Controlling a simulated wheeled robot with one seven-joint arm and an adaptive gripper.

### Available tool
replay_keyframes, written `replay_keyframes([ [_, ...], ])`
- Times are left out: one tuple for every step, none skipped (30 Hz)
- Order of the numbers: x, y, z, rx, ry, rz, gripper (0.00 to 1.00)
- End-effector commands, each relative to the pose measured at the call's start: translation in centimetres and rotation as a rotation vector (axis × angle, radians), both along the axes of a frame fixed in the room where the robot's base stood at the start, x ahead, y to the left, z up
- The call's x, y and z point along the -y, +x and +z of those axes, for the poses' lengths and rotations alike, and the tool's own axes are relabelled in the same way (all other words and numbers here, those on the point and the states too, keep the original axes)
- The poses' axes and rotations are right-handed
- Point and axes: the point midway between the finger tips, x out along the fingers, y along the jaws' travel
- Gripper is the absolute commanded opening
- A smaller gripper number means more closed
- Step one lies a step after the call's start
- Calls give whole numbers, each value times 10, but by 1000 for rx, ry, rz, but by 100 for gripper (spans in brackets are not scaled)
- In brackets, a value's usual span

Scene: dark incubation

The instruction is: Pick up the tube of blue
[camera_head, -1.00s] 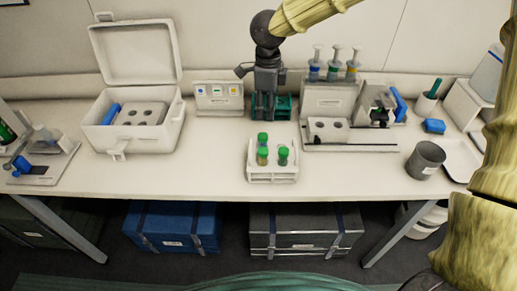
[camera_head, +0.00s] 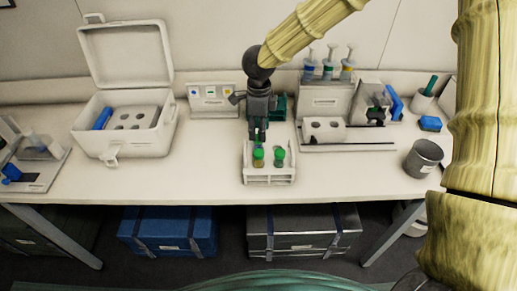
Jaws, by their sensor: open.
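A white tube rack (camera_head: 270,181) stands near the front edge of the bench. Two green-capped tubes show in it: a front left tube (camera_head: 258,158) with brownish contents and a right tube (camera_head: 279,157). My gripper (camera_head: 258,136) points down over the back left of the rack, just behind the front left tube. It is open, with its fingers seen nearly edge-on. The back left tube is hidden by my gripper. I cannot tell any blue contents at this size, nor whether the fingers are around that tube.
An open white box (camera_head: 125,145) with a block inside stands on the left. A card stand (camera_head: 212,101) and a teal rack (camera_head: 277,107) are behind. A white stand with a block (camera_head: 324,130) is close on the right. A grey cup (camera_head: 424,158) stands farther right.

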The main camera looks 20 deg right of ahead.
Motion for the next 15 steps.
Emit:
replay_keyframes([
  [0,-1,-3,-3,-3,1,41],
  [-1,-1,-6,-3,-3,1,41],
  [-1,-2,-10,-3,-3,1,41],
  [-1,-2,-13,-3,-3,1,41],
  [-1,-2,-17,-2,-2,0,41],
  [-1,-2,-22,-3,-3,1,41],
  [-2,-2,-25,-2,-2,1,41],
  [-2,-2,-29,-2,-2,0,41],
  [-1,-2,-33,-2,-2,0,41],
  [-1,-2,-35,-2,-1,-1,41],
  [-1,-2,-37,-1,0,-1,41],
  [-1,-2,-39,0,-1,0,41],
  [-1,-2,-40,0,-1,0,41],
  [-1,-2,-41,0,-1,0,41],
  [-1,-1,-41,0,-1,0,41],
])
